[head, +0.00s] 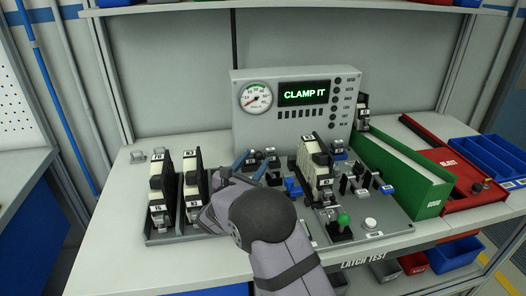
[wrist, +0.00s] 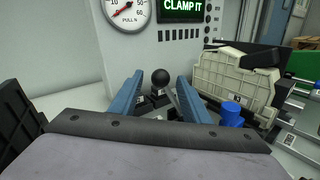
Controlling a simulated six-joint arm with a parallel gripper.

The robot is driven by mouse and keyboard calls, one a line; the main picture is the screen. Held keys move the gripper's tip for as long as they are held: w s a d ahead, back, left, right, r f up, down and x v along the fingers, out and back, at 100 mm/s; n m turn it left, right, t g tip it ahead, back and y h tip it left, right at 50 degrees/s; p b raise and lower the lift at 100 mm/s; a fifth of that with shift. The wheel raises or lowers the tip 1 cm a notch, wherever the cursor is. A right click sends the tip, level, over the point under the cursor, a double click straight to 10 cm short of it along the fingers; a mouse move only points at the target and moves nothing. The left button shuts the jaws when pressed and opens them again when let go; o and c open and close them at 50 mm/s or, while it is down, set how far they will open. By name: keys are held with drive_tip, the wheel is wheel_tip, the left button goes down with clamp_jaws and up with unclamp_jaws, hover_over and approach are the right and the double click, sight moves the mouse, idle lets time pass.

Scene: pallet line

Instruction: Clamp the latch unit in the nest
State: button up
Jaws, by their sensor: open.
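The latch unit (head: 312,165), cream and black, stands in the nest on the grey test plate (head: 385,232). Its cream side also shows at the right of the wrist view (wrist: 232,82). My gripper (head: 252,163) is open and empty, low over the plate, left of the latch unit. In the wrist view its two blue fingers (wrist: 158,95) stand apart on either side of a black ball knob (wrist: 160,77) that lies ahead between the tips. I cannot tell whether they touch it. The tester's display (head: 304,93) reads "CLAMP IT".
A tray at left holds more latch units (head: 159,190). A green-knobbed lever (head: 343,219) and a white button (head: 370,224) sit at the plate's front. A green bin (head: 420,190), a red tray (head: 450,172) and blue bins (head: 490,160) stand at right. A gauge (head: 255,97) is behind.

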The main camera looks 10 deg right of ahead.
drive_tip(key=p+x, duration=0.1)
drive_tip(key=x, duration=0.6)
drive_tip(key=shift+p, duration=0.35)
clamp_jaws()
